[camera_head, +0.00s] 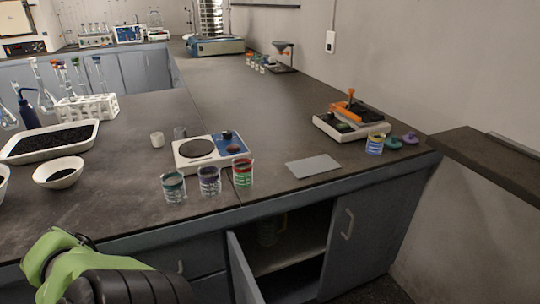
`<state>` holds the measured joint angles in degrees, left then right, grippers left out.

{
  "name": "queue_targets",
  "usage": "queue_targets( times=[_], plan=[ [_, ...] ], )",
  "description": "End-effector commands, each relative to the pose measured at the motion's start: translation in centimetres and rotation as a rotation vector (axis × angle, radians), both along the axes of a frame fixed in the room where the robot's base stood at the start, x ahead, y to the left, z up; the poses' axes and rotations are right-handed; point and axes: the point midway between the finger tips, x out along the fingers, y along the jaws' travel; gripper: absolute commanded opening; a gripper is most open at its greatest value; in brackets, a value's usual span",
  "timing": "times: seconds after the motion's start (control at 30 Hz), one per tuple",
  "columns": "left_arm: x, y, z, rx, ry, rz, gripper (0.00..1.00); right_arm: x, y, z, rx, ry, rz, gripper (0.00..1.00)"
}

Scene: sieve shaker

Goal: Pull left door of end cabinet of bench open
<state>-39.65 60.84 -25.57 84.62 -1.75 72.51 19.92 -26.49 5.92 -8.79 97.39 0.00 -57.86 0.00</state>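The end cabinet of the bench (340,192) is at the lower middle right. Its left door (243,272) stands swung out toward me, its lower part cut off by the picture's bottom edge. The opening beside it shows a shelf (290,252) with a dim glass vessel (270,229) on it. The right door (352,245) is shut, with an upright handle (348,223). My green and black arm shows at the lower left, left of the open door and apart from it in the picture. Neither gripper is visible.
Three beakers stand near the bench's front edge, including one with red contents (243,173). Behind them is a stirrer plate (212,151); a grey flat plate (313,166) lies to the right. A dark wall shelf (490,155) juts out at right. Open floor shows below it.

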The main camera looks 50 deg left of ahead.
Motion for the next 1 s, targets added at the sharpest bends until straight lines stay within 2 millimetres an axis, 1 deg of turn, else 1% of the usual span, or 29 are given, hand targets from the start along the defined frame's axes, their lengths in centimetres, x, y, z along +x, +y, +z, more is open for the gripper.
queue_targets(
  times=[0.17,0.53,0.57,0.87,1.0],
  plan=[
    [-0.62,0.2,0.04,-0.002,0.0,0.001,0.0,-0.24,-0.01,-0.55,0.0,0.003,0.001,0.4],
    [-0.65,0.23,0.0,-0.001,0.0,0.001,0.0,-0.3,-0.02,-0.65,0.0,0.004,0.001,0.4],
    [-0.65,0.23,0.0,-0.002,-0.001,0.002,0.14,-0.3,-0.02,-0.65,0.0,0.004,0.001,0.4],
    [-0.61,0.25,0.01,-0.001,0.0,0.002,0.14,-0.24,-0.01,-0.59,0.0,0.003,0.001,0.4],
    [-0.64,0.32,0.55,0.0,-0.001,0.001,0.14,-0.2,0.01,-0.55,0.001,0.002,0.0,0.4]
  ],
)
